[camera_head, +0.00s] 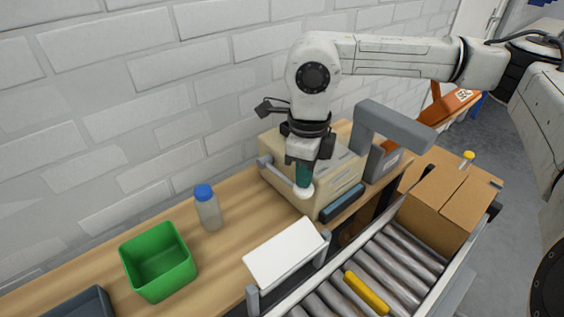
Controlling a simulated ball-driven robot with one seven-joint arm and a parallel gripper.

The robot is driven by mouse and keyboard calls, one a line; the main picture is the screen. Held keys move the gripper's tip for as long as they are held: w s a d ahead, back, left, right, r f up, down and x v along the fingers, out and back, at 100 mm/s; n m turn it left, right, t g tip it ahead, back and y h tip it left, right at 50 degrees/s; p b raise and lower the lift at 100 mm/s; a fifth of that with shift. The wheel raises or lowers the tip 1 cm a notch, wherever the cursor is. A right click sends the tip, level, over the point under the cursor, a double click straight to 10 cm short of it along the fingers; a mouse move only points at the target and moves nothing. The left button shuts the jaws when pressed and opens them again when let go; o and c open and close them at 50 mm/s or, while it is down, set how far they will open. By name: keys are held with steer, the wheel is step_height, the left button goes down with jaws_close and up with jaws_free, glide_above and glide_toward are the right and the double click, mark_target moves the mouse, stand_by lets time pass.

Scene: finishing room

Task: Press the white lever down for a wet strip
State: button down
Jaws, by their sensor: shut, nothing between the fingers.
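The white lever (283,177) is a pale bar with a rounded white end, along the near left side of a beige box-shaped dispenser (337,187) on the wooden bench. It slopes down to the right, towards the dispenser's front. My gripper (303,186) points down with its teal fingers shut and empty. Its tips are right at the lever's rounded end; I cannot tell whether they touch it or are just above. A dark blue bar (343,203) shows at the dispenser's front. The gripper and wrist hide part of the dispenser's top.
A roller conveyor (393,262) runs along the bench front, with a cardboard box (437,207) and a yellow bar (366,293) on it. A white sloped panel (285,253), a blue-capped bottle (208,208) and a green bin (158,262) stand left. A grey overhanging bracket (393,124) rises right of the dispenser.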

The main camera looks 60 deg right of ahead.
steer(key=shift+s+a+f+b, duration=0.1)
steer(key=shift+s+f+b, duration=0.1)
steer(key=shift+f+b, duration=1.05)
steer(key=shift+s+f+b, duration=0.15)
steer(key=shift+f+b, duration=0.55)
steer(key=shift+b, duration=0.9)
stand_by(0.3)
steer(key=shift+r, duration=0.1)
steer(key=shift+w+d+r+p, duration=0.1)
steer(key=shift+w+r+p, duration=0.25)
steer(key=shift+r+p, duration=0.85)
steer(key=shift+w+d+r+p, duration=0.1)
steer(key=shift+w+r+p, duration=0.3)
steer(key=shift+r, duration=1.65)
steer(key=shift+w+d+r+p, duration=0.1)
steer(key=shift+w+r+p, duration=0.25)
steer(key=shift+r+p, duration=0.85)
steer(key=shift+r+b, duration=0.4)
steer(key=shift+r, duration=0.05)
step_height(320, 180, up, 5)
steer(key=shift+f+p, duration=0.1)
steer(key=shift+p, duration=1.1)
steer(key=shift+s, duration=0.1)
